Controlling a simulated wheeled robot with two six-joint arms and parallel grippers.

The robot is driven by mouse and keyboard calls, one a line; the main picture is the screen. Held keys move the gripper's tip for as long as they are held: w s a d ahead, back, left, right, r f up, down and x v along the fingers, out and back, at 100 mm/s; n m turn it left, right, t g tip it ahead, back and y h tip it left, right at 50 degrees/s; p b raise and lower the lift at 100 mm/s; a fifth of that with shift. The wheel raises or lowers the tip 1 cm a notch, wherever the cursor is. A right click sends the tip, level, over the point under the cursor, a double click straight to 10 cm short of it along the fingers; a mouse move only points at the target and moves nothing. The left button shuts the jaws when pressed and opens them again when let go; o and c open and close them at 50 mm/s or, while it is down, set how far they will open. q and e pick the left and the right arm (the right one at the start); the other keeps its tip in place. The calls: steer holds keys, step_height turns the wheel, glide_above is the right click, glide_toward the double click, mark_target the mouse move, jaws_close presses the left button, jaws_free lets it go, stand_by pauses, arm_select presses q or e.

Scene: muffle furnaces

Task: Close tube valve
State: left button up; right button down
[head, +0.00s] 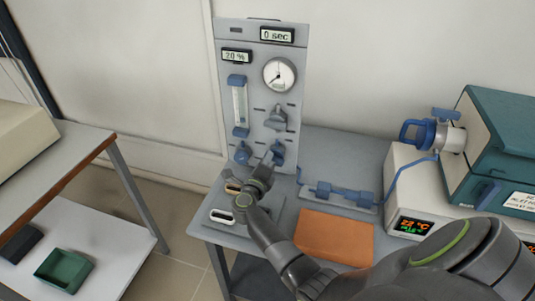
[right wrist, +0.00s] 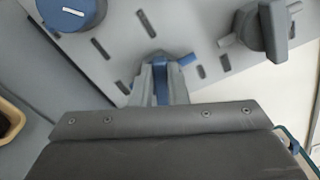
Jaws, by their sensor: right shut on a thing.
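The grey upright panel (head: 257,70) carries several valves and knobs. A small blue valve handle (head: 279,152) sits low on its right side, and its blue parts show between and beside my fingers in the right wrist view (right wrist: 187,60). My right gripper (head: 268,160) is at the panel, its fingers shut on this blue handle; it also shows in the right wrist view (right wrist: 160,75). The fingers hide much of the handle, so its exact turn is hard to tell. My left gripper is not in view.
A round blue knob (head: 242,154) is left of the held handle, and a grey knob (head: 277,119) is above it. A dial gauge (head: 279,74) is higher up. An orange mat (head: 335,236) lies on the table, with the furnace (head: 490,150) at the right.

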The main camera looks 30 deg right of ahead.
steer(key=shift+w+a+f+n+p, duration=0.15)
steer(key=shift+n+p, duration=0.55)
steer(key=shift+n, duration=0.5)
steer(key=shift+s+d+f+n+p, duration=0.15)
steer(key=shift+n+p, duration=0.5)
steer(key=shift+n, duration=0.55)
steer(key=shift+a+f, duration=0.1)
steer(key=c, duration=1.4)
jaws_free()
steer(key=shift+w, duration=0.1)
steer(key=shift+c, duration=0.2)
